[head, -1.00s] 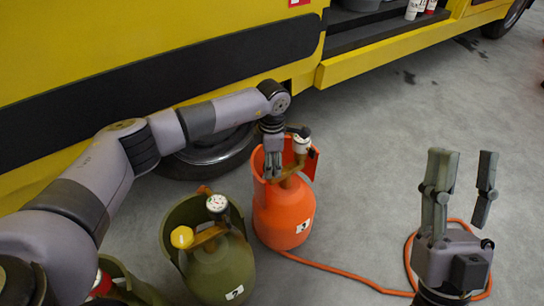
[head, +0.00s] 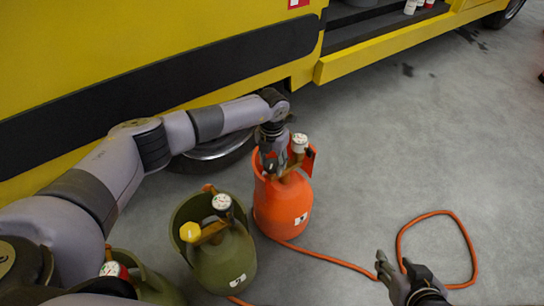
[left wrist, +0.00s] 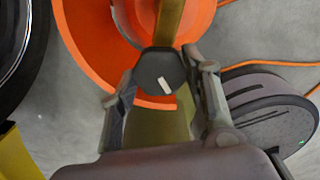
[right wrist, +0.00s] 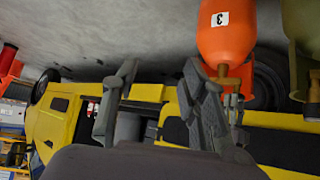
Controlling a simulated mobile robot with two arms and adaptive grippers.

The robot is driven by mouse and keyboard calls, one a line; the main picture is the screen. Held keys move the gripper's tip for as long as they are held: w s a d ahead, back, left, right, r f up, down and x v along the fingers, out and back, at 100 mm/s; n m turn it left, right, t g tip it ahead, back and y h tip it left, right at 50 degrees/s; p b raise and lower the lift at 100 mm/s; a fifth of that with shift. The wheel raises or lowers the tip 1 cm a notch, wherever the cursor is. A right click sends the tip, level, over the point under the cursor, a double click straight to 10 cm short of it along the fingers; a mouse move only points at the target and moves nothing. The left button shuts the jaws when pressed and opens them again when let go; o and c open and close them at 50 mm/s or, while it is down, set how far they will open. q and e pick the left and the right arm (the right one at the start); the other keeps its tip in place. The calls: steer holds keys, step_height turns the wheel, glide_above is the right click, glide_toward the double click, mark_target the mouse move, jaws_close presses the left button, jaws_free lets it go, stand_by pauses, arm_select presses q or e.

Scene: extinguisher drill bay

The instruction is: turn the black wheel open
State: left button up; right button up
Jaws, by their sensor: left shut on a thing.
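The black wheel (left wrist: 158,72) is a dark faceted knob with a white mark, on the brass valve of the orange cylinder (head: 283,208). In the left wrist view it sits between the fingers of my left gripper (left wrist: 160,88), which is shut on it. In the head view my left gripper (head: 270,165) reaches down into the cylinder's collar and hides the wheel. A white gauge (head: 300,143) stands beside it on the valve. My right gripper (head: 390,268) is low at the front right, empty, its fingers apart in the right wrist view (right wrist: 160,85).
A green cylinder (head: 225,262) with a yellow knob (head: 190,232) stands left of the orange one. Another green cylinder, with a red valve part (head: 113,270), is partly behind my left arm. An orange hose (head: 440,214) loops on the floor. A yellow truck (head: 130,45) stands behind.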

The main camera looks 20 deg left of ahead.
arm_select(q)
steer(key=n+p, duration=0.2)
steer(key=shift+r+n, duration=0.25)
steer(key=shift+n, duration=0.55)
steer(key=shift+n+p, duration=0.75)
steer(key=shift+n, duration=0.05)
arm_select(e)
steer(key=s+d+f+g+h, duration=0.1)
steer(key=s+d+g, duration=0.3)
steer(key=s, duration=0.5)
arm_select(q)
steer(key=shift+f+n+p, duration=0.1)
steer(key=shift+n+p, duration=0.6)
steer(key=shift+n, duration=0.4)
steer(key=shift+f+n, duration=0.1)
steer(key=shift+n, duration=0.3)
arm_select(e)
step_height(320, 180, down, 7)
steer(key=w+a+g, duration=0.1)
steer(key=shift+w+a, duration=0.3)
steer(key=shift+r, duration=0.1)
arm_select(q)
steer(key=o, duration=1.2)
steer(key=shift+c, duration=0.2)
